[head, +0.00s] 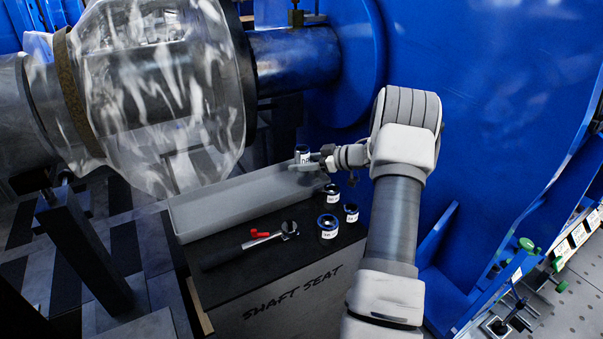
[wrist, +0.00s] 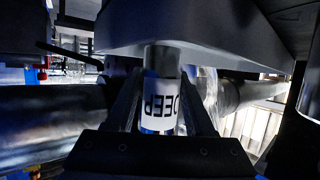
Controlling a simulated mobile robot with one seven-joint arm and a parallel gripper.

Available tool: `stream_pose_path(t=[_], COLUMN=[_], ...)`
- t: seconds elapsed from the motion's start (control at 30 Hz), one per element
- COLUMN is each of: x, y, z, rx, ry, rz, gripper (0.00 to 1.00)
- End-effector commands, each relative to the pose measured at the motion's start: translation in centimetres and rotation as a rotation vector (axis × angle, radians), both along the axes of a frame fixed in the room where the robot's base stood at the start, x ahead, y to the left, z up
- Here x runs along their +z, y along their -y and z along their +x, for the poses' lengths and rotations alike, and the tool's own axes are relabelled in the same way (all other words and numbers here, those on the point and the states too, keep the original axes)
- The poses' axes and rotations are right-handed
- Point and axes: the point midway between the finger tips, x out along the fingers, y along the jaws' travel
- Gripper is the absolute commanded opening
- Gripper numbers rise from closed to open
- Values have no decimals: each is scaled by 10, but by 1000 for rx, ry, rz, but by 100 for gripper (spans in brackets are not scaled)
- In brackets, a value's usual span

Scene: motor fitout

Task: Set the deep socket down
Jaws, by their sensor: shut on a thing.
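The deep socket (wrist: 159,95) is a metal cylinder with a white band lettered "DEEP", seen upside down in the wrist view. My gripper (wrist: 160,110) is shut on it, one finger on each side. In the head view the deep socket (head: 302,154) is held upright at the tip of my gripper (head: 312,162), by the far right end of the grey tray. I cannot tell how far its base is above the surface below.
The long grey tray (head: 215,215) looks empty. Several labelled sockets, one of them the large socket (head: 328,226), and a ratchet (head: 250,246) with a red part stand on the dark "SHAFT SEAT" box top (head: 225,272). A clear cover (head: 160,90) and blue housing (head: 480,90) are close by.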

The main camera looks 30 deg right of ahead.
Motion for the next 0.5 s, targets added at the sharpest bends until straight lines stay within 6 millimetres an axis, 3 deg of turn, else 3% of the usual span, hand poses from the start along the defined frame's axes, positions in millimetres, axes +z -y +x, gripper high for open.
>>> stream_pose_path(t=[0.03,0.13,0.5], x=[-13,-24,-25], y=[0,0,0], z=[0,0,0], rx=[-1,0,0], ry=[1,1,2], rz=[3,2,0], gripper=[0,0,0])
